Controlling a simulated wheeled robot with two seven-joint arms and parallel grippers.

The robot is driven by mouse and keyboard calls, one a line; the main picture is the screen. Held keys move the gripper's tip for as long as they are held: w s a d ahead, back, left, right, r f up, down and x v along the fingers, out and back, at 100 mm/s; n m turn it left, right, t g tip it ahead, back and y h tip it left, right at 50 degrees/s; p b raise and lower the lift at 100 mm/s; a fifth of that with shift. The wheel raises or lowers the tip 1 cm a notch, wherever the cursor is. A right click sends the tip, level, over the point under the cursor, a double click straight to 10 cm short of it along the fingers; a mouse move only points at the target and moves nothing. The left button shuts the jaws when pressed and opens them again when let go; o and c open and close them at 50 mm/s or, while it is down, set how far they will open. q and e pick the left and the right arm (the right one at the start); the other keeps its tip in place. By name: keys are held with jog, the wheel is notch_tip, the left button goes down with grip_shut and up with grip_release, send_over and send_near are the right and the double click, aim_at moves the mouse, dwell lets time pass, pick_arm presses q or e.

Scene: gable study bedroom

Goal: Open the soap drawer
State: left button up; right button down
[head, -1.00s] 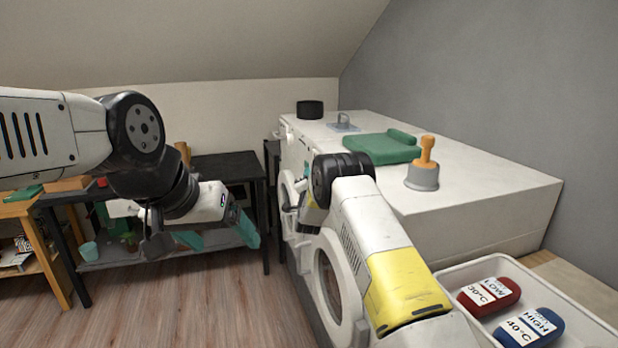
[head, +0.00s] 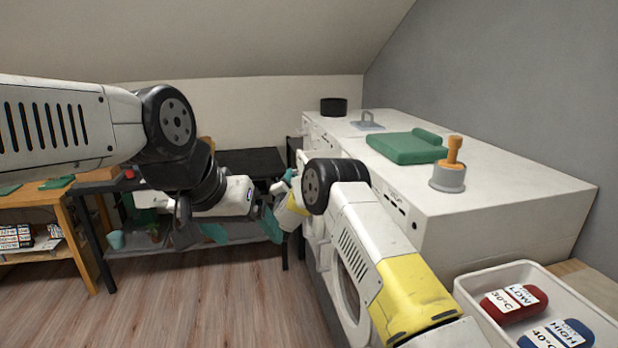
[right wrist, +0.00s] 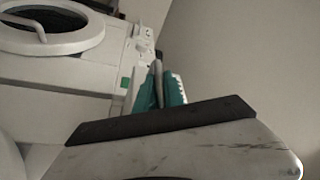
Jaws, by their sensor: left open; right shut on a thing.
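The white washing machines (head: 345,262) stand in a row on the right, with round doors on their fronts. My right gripper (right wrist: 159,88), with teal fingers, is shut on a thin pale grey piece (right wrist: 158,72), which looks like the soap drawer's handle. It is in front of the machine's panel, and the fingers hide most of the drawer. In the head view my right wrist partly covers this gripper. My left gripper (head: 243,229) is open and empty, with teal fingers apart, left of the machines.
A green folded cloth (head: 405,147), an orange-handled stamp-like thing (head: 450,170) and a black pot (head: 334,106) stand on the machine top. A white tray (head: 465,285) with red and blue packs is front right. A dark table (head: 250,160) stands behind my left gripper.

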jog(key=shift+s+a+f, duration=0.15)
jog(key=shift+s+a, duration=0.05)
jog(key=shift+a, duration=0.25)
jog(key=c, duration=1.5)
grip_release()
jog(key=shift+o, duration=0.2)
jog(key=v, duration=0.7)
jog(key=shift+s, duration=0.4)
